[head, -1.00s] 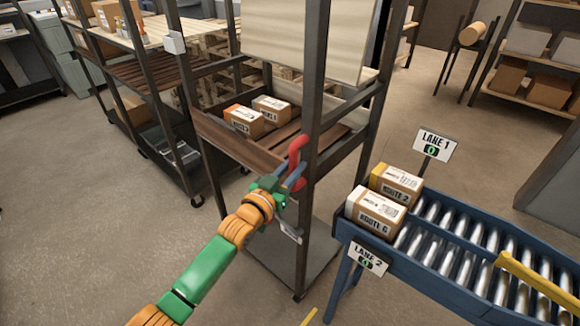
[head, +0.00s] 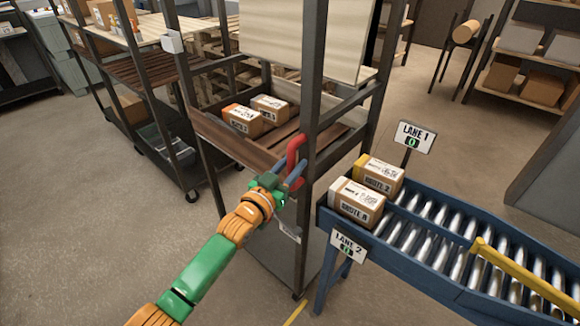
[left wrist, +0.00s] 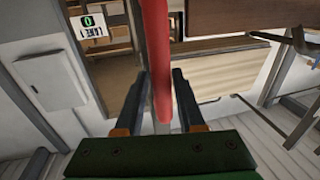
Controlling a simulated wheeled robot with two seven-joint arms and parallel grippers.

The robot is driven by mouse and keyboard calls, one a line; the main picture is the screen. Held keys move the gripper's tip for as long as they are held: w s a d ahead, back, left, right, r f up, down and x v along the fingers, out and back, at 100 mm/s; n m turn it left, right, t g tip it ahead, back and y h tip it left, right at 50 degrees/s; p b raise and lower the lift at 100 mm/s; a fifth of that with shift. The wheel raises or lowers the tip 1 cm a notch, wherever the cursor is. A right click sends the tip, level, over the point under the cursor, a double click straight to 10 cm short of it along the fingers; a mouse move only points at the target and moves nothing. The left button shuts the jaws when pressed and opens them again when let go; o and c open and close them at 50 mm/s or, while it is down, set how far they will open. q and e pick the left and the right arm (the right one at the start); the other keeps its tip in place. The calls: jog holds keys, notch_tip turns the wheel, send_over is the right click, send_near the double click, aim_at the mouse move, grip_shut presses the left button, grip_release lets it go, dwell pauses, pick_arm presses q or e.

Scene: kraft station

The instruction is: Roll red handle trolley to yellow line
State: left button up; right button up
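The red handle trolley is a dark-framed rack (head: 308,90) with wooden shelves, upright in the middle of the head view. Its red handle (head: 294,152) is on the near right post. My left gripper (head: 292,181) is at the handle's lower part. In the left wrist view the red handle (left wrist: 157,55) runs between the two fingers (left wrist: 160,95), which are close in on both sides of it. A short piece of yellow line (head: 295,313) shows on the floor near the trolley's front foot; the rest is out of view. My right gripper is not in view.
Two boxes (head: 243,120) ride on the trolley's shelf. A blue roller conveyor (head: 400,262) with two boxes (head: 356,202) at its end stands close to the trolley's right. Another dark rack (head: 150,125) stands to the left. The floor at front left is clear.

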pick_arm(q)
jog(key=shift+o, duration=0.9)
jog(key=shift+d, duration=0.15)
jog(key=shift+d+f, duration=0.15)
jog(key=shift+s+a, duration=0.2)
jog(key=shift+a, duration=0.05)
jog(key=v, duration=0.6)
jog(key=shift+s, duration=0.35)
